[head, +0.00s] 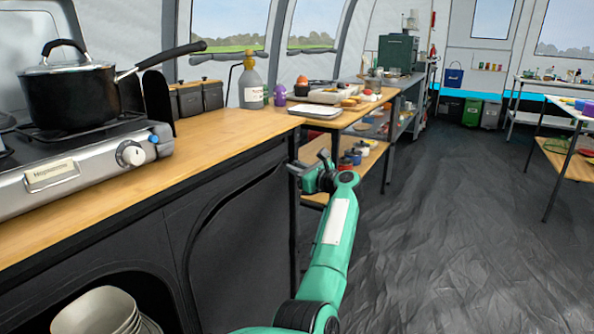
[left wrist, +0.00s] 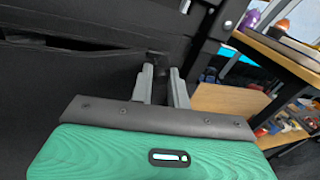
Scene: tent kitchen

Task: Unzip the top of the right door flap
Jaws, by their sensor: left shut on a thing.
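The right door flap (head: 235,245) is dark cloth on the front of the cabinet under the wooden counter, with a black curved seam along its top and left side. In the left wrist view, the dark cloth front (left wrist: 75,100) fills the left, and a dark seam or slit runs across it toward the fingertips. My left gripper (head: 308,163) is at the cabinet's upper right corner. In the left wrist view its fingers (left wrist: 162,72) are closed on a small dark piece, which looks like the zip pull and is mostly hidden between them. My right gripper is out of view.
A gas stove (head: 85,160) with a black pan (head: 68,95) stands on the counter (head: 190,140). White bowls (head: 97,312) sit in the open compartment at lower left. A table leg (head: 293,225) and low shelf (head: 365,165) are close by the gripper. The floor at right is clear.

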